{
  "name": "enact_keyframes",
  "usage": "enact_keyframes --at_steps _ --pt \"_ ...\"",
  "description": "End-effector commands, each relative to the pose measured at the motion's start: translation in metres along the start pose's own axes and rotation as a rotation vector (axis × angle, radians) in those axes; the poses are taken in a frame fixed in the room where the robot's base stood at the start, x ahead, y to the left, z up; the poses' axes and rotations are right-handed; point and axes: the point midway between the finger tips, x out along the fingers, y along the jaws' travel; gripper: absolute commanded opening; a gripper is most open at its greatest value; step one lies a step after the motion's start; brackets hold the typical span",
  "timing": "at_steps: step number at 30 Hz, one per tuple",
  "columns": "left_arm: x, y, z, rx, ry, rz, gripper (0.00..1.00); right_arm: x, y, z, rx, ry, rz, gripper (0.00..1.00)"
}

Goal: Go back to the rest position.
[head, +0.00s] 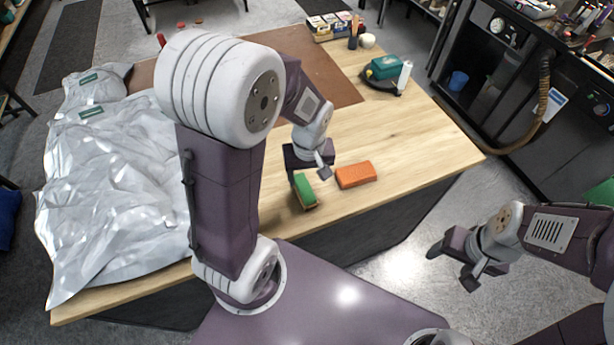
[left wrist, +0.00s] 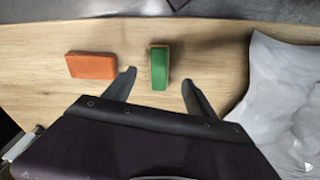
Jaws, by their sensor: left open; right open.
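My left gripper (head: 308,178) is over the table near its front edge, open and empty. In the left wrist view its two fingers (left wrist: 158,84) are spread wide, with a green-topped block (left wrist: 159,67) lying beyond and between the fingertips. In the head view this green block (head: 305,190) rests on the wood just in front of the gripper, and its lower side looks tan. My right gripper (head: 455,264) is open and empty, off the table's right side above the floor.
An orange block (head: 356,174) lies right of the green one. A crumpled silvery sheet (head: 105,190) covers the table's left side. A brown mat (head: 335,80), a teal tool (head: 384,67), a white bottle (head: 404,75) and small boxes (head: 328,26) are farther back. The right front wood is clear.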

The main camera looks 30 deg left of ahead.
Motion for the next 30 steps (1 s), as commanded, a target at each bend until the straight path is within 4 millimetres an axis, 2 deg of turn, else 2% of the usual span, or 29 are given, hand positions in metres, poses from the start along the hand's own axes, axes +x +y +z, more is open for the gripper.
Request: enact_keyframes --at_steps 3,6,9,16,20,23,30 --pt "-0.003 -0.006 0.032 0.308 -0.011 0.043 0.65 0.000 0.000 0.000 0.000 0.000 0.000 0.65" --pt "-0.003 -0.011 0.051 0.508 -0.009 0.069 0.65 0.000 0.000 0.000 0.000 0.000 0.000 0.65" --pt "-0.003 -0.012 0.058 0.601 -0.006 0.080 0.65 0.000 0.000 0.000 0.000 0.000 0.000 0.65" --pt "-0.002 -0.013 0.059 0.613 -0.006 0.080 0.65 0.001 0.000 0.000 0.000 0.000 0.000 0.65" --pt "0.023 -0.013 0.061 0.613 -0.006 0.080 0.65 0.026 0.001 0.003 0.000 0.000 0.000 0.65" --pt "0.017 -0.013 0.060 0.612 -0.006 0.080 0.65 0.020 0.000 0.002 0.000 -0.001 0.000 0.65" --pt "0.016 -0.012 0.060 0.612 -0.006 0.080 0.65 0.019 0.000 0.002 0.000 0.000 0.000 0.65"
